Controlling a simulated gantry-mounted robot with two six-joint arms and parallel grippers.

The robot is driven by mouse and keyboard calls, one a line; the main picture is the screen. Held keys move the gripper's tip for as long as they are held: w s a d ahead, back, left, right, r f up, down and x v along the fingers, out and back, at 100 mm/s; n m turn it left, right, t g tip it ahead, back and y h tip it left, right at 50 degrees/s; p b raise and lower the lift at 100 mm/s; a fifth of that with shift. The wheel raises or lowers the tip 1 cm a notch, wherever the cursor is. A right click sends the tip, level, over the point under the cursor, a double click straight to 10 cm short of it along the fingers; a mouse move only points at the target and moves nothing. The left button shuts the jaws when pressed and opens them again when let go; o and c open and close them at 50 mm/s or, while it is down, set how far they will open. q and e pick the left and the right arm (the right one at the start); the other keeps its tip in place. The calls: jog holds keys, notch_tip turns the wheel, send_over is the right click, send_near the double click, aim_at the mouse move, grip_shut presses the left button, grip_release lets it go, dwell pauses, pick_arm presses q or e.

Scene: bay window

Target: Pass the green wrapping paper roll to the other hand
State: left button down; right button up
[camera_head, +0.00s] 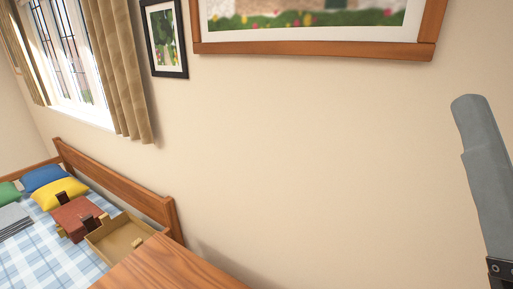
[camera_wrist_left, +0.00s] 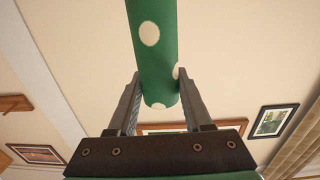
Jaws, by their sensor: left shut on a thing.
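The green wrapping paper roll (camera_wrist_left: 158,62) has cream dots and shows in the left wrist view. It rises from between the dark fingers of my left gripper (camera_wrist_left: 159,76) and runs out of the top of the picture. The fingers stand on either side of the roll and are shut on it. The roll's far end is cut off by the picture edge. Neither the roll nor the left gripper shows in the head view.
In the head view, a wooden bed (camera_head: 120,183) with a plaid cover stands at lower left. On it are pillows, a reddish-brown box (camera_head: 72,220) and an open tan tray (camera_head: 112,246). A wooden surface (camera_head: 165,268) lies at the bottom. Framed pictures hang on the wall.

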pick_arm(q)
jog(key=s+d+f+m+g+h, duration=0.1)
jog(key=s+d+m+g+h, duration=0.1)
jog(key=s+d, duration=0.6)
jog(key=w+a+r+n+t+y+p, duration=0.2)
jog(key=a+r+y+p, duration=0.15)
jog(key=a+p, duration=0.45)
jog(key=w+a+r+n+t+y+p, duration=0.25)
jog(key=a+r+p, duration=0.35)
jog(key=p, duration=0.5)
jog(key=s+a+r+n+y+p, duration=0.1)
jog(key=s+a+r+y+p, duration=0.1)
jog(key=s+a+p, duration=0.2)
jog(key=s+a+r+n+y+p, duration=0.2)
jog(key=s+a+r+y+p, duration=0.1)
jog(key=a+p, duration=0.7)
jog(key=s+p, duration=0.1)
jog(key=p, duration=0.2)
jog(key=shift+s+r, duration=0.2)
jog(key=shift+r, duration=0.15)
jog(key=shift+a+n, duration=0.1)
jog(key=shift+n, duration=0.15)
